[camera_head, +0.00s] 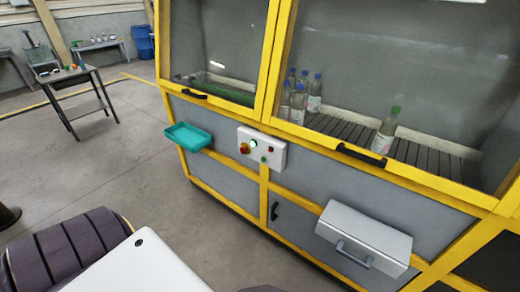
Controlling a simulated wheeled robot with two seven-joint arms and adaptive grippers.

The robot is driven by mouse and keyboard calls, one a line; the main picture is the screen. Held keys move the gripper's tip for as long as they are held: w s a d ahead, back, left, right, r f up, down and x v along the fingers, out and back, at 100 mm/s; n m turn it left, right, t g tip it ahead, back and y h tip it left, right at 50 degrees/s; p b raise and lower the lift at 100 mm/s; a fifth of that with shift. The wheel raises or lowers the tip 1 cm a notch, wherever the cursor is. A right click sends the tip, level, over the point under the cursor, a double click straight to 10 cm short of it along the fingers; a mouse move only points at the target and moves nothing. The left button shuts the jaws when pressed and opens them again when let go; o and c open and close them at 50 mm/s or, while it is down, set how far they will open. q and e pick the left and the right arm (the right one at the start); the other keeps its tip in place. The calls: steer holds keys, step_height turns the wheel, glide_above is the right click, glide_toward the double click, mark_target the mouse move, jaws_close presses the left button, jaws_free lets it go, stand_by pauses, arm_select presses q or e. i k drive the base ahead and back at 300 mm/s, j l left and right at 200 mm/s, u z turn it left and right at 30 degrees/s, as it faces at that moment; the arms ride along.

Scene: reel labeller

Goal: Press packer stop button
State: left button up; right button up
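A white control box (272,158) is fixed to the yellow frame of the packer (225,121), below its windows. On the box are a large red knob on a yellow base (244,148), a bright green light or button (254,142), a small dark red button (270,149) and a small green button (264,159). Labels are too small to read, so I cannot tell which is the stop button by its marking. Nothing covers the box. Neither of my grippers is in view; white and dark ribbed parts that look like mine fill the lower left.
A teal tray (189,135) sticks out left of the box. A grey drawer (365,236) with a handle juts out at lower right. Bottles (314,94) stand behind the window. A small table (74,82) stands far left. The floor (95,160) between is clear.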

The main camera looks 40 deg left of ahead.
mark_target(243, 151)
steer(key=u, duration=1.4)
